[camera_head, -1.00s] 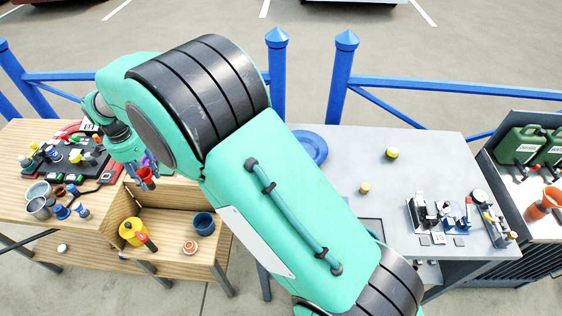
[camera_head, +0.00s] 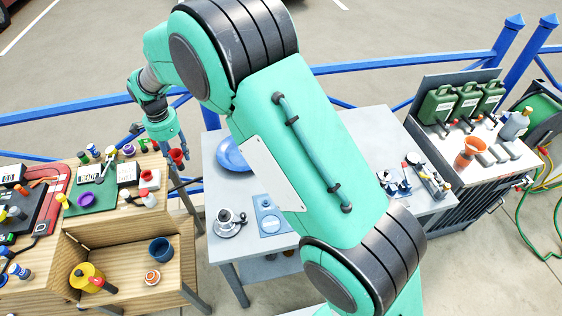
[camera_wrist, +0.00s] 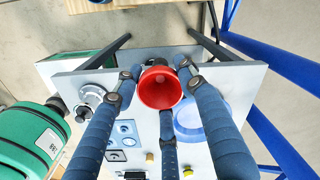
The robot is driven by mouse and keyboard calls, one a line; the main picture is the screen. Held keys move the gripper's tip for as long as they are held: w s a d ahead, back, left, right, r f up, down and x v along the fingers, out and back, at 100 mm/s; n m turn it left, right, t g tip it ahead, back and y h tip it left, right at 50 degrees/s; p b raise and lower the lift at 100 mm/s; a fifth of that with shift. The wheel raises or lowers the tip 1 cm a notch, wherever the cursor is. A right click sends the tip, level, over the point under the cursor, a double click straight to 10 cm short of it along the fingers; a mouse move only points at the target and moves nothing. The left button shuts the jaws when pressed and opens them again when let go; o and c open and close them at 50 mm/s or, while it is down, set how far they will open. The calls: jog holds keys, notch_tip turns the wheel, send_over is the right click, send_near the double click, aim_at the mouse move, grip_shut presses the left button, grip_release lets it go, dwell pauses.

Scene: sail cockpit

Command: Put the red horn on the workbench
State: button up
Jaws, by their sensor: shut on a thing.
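My gripper (camera_head: 164,136) is shut on the red horn (camera_head: 178,156) and holds it in the air, between the wooden table and the grey-topped workbench (camera_head: 350,121). In the wrist view the red horn (camera_wrist: 160,88) sits between the fingers with its wide round mouth towards the camera. In the wrist view the workbench (camera_wrist: 70,78) lies below and behind the horn. My arm hides the middle of the workbench in the head view.
On the workbench are a blue plate (camera_head: 232,154), a blue mat (camera_head: 270,222) and a metal device (camera_head: 229,221). The wooden table (camera_head: 118,218) at left is crowded. A side bench with green cans (camera_head: 437,104) and an orange funnel (camera_head: 470,151) stands at right. A blue railing (camera_head: 60,114) runs behind.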

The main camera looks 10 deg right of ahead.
jog(key=w+d+m+p, duration=0.1)
jog(key=d+m, duration=0.2)
jog(key=d, duration=1.8)
jog(key=w+d+m, duration=0.2)
jog(key=d+m, duration=0.2)
jog(key=d, duration=1.8)
jog(key=s+d+m+p, duration=0.1)
jog(key=s+d+m, duration=0.1)
jog(key=s+d, duration=0.6)
jog(key=s+d+m, duration=0.2)
jog(key=s+d, duration=0.2)
jog(key=d, duration=0.8)
jog(key=s+d+m+p, duration=0.1)
jog(key=s+d+m, duration=0.1)
jog(key=s+d, duration=0.65)
jog(key=shift+w+d+f, duration=0.25)
jog(key=shift+w+f, duration=0.1)
jog(key=shift+f, duration=0.55)
jog(key=shift+w+d+f, duration=0.25)
jog(key=shift+w+f, duration=0.1)
jog(key=shift+f, duration=0.5)
jog(key=shift+w+d+f, duration=0.25)
jog(key=shift+w+f, duration=0.1)
jog(key=shift+f, duration=0.55)
jog(key=shift+w+d, duration=0.1)
jog(key=shift+w, duration=0.05)
